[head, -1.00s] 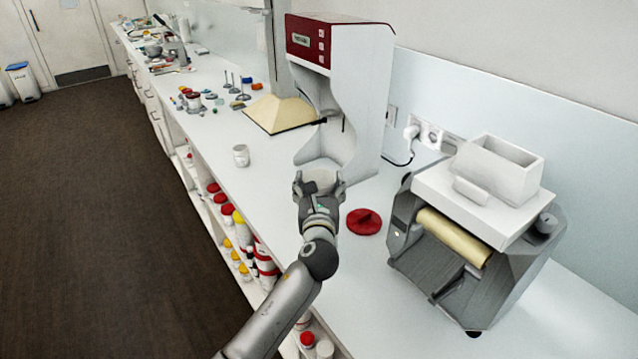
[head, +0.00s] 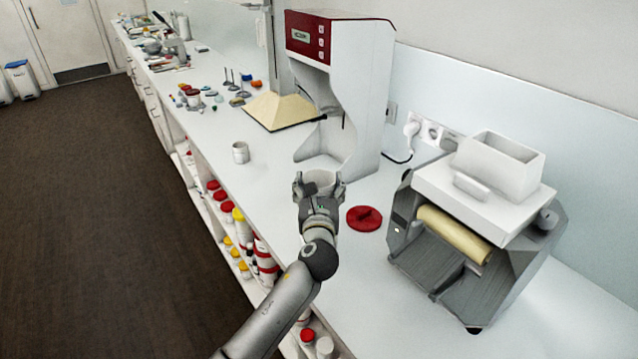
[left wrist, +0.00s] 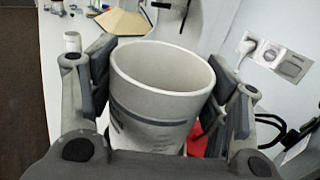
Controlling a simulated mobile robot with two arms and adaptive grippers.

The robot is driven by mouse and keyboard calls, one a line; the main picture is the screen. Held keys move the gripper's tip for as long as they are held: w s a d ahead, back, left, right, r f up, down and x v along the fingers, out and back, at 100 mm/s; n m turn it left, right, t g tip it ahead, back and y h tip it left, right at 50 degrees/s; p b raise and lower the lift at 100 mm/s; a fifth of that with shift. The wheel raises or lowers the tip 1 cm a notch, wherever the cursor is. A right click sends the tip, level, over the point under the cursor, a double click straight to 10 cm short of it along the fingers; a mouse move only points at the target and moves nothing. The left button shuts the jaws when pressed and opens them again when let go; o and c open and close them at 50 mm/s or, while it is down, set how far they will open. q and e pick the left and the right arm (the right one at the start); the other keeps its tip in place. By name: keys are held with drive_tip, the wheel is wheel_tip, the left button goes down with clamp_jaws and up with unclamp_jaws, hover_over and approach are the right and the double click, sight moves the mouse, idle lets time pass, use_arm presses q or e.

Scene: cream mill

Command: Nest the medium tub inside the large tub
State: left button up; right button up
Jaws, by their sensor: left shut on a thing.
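My left gripper (head: 319,184) is shut on an open-topped white tub (left wrist: 163,78) with a grey band. In the left wrist view the tub stands upright between both fingers, and its inside looks empty. In the head view my gripper mostly hides it, in front of the red-topped machine. A second white tub (head: 240,152) stands upright on the bench further back and left, apart from the gripper. It also shows small in the left wrist view (left wrist: 72,42). The held tub looks wider, but I cannot tell for sure which size each is. My right gripper is not in view.
A red lid-like disc (head: 364,218) lies on the bench just right of my gripper. A tall red-and-white machine (head: 352,90) stands behind, and a roller mill (head: 470,225) to the right. A cream-coloured tray (head: 281,112) is further back. The bench around the second tub is clear.

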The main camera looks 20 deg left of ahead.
use_arm(q)
drive_tip(key=shift+f, duration=0.6)
idle(0.5)
drive_tip(key=o, duration=1.1)
wheel_tip(320, 180, up, 8)
drive_tip(key=p, duration=0.8)
idle(0.4)
